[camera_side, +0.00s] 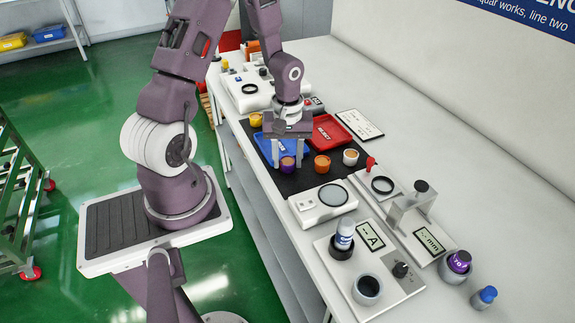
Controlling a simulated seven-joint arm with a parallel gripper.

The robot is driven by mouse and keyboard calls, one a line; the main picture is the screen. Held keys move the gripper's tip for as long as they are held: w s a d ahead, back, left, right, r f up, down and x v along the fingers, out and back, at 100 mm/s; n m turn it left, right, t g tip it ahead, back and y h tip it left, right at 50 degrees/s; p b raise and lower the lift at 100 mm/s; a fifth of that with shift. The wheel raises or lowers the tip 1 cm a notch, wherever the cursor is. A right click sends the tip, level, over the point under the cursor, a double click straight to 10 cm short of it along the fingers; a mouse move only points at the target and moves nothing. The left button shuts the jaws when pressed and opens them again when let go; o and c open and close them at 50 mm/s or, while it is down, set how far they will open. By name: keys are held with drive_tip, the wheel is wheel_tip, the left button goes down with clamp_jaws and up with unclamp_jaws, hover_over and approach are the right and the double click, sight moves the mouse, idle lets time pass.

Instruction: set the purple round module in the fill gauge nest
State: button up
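The purple round module (288,167), with an orange-brown top, stands on the dark mat (310,183) beside the blue tray. My gripper (288,160) points down with one finger on each side of it; I cannot tell whether the fingers touch it. No readable label names the fill gauge. One gauge with a "mm" display (429,241) has a grey bridge (408,208) with a black knob; its nest is not clear to see. Another unit with an "A" display (371,236) has a dark round cup (367,289), which looks empty.
An orange module (322,167) and a white module (350,157) stand right of my gripper. A yellow one (256,120) is farther back.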

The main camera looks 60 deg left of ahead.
sight(288, 164)
clamp_jaws()
drive_tip(key=shift+r, duration=0.1)
wheel_tip(288, 164, up, 10)
drive_tip(key=w+d+r, duration=0.1)
drive_tip(key=w+d, duration=0.6)
drive_tip(key=w, duration=0.5)
drive_tip(key=w+d, duration=0.5)
drive_tip(key=d, duration=0.5)
drive_tip(key=f, duration=0.9)
drive_tip(key=shift+w+a, duration=0.15)
drive_tip(key=shift+w, duration=0.1)
